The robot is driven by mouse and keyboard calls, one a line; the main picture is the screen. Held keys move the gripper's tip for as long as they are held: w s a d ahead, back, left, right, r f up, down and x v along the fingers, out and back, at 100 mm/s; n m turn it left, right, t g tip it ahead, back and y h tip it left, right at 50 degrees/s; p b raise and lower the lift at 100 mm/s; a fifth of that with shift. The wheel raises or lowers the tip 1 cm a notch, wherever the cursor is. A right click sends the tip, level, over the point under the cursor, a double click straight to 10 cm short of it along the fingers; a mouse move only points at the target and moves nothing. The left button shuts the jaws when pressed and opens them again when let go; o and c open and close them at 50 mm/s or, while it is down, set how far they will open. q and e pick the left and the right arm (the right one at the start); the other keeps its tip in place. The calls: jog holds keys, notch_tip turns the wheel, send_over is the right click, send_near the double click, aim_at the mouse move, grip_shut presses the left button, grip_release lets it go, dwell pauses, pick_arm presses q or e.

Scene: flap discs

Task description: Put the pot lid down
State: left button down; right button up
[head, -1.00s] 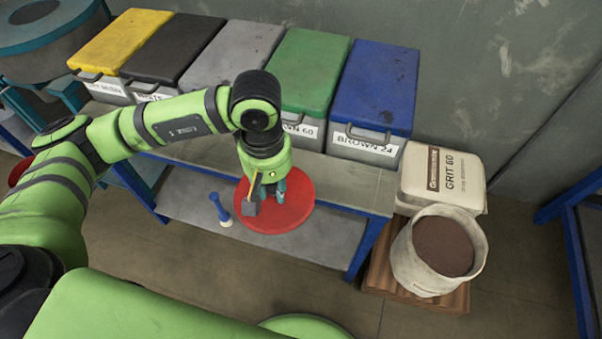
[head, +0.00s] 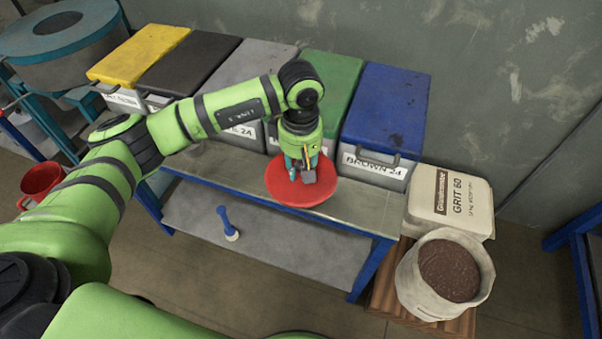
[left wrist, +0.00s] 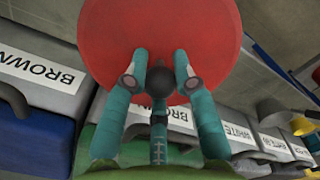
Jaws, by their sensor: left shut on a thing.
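The red round pot lid (head: 285,188) is in my left gripper (head: 302,174), near the front edge of the upper shelf in the head view. My left gripper points down at the lid and is shut on its dark knob; the knob (left wrist: 159,82) shows between the two teal fingers in the left wrist view. The lid (left wrist: 160,28) fills the upper middle of that view. I cannot tell whether the lid touches the shelf or is held above it. A red pot (head: 40,181) stands at the far left, partly hidden by my arm. My right gripper is not in view.
Lidded bins, including a blue one (head: 388,110), line the back of the bench shelf (head: 352,207). The shelf's right front is clear.

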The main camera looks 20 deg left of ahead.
pick_arm(q)
jog(key=shift+w+f, duration=0.15)
jog(key=shift+w, duration=0.05)
notch_tip(320, 180, down, 4)
jog(key=shift+f+p, duration=0.1)
jog(key=shift+p, duration=0.45)
jog(key=shift+f+b, duration=0.55)
jog(key=shift+b, duration=0.25)
jog(key=c, duration=1.3)
grip_release()
jog(key=shift+r, duration=0.15)
